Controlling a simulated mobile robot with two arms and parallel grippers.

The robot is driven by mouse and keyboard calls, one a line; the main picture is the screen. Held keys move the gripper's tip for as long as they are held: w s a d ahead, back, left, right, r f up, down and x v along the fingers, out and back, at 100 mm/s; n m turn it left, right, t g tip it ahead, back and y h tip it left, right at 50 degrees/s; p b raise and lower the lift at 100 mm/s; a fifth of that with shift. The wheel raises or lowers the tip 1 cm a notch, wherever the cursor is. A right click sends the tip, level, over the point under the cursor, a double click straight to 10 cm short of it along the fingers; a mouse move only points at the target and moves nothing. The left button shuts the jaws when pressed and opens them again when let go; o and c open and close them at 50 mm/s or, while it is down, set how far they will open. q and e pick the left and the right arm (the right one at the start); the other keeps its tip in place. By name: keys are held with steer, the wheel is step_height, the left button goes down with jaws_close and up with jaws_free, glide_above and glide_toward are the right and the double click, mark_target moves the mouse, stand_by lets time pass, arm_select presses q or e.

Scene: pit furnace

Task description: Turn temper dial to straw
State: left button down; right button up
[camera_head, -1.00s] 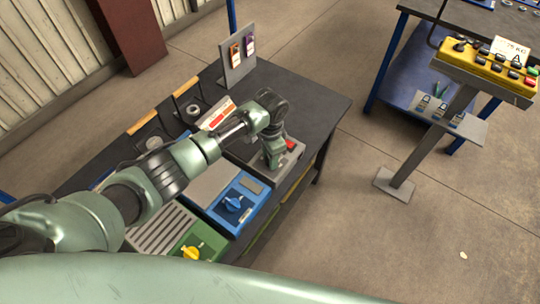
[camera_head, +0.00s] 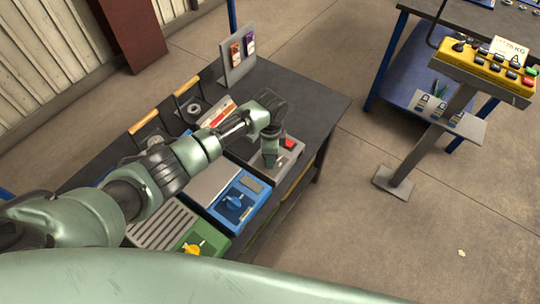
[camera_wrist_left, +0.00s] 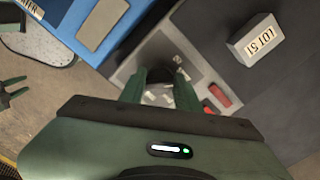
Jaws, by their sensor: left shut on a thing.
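My left gripper (camera_head: 270,163) points down onto the grey unit (camera_head: 240,153) at the right of the bench's row of units. In the left wrist view its two green fingers (camera_wrist_left: 161,92) stand on the unit's grey face, shut on a small part that they mostly hide. This looks like the dial, but its pointer and any straw mark cannot be made out. Red parts (camera_wrist_left: 216,98) sit on the unit beside the fingers, and red also shows in the head view (camera_head: 288,143). My right gripper is not in view.
A blue unit with a blue knob (camera_head: 235,203) and a green unit with a yellow knob (camera_head: 193,249) stand nearer. A grey block marked LOT 51 (camera_wrist_left: 256,41) lies near the grey unit. A yellow control pendant (camera_head: 484,71) stands right, across clear floor.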

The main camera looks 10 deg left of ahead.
arm_select(q)
steer(key=shift+d, duration=0.1)
steer(key=c, duration=1)
jaws_free()
steer(key=shift+c, duration=0.2)
step_height(320, 180, up, 8)
steer(key=shift+f, duration=0.1)
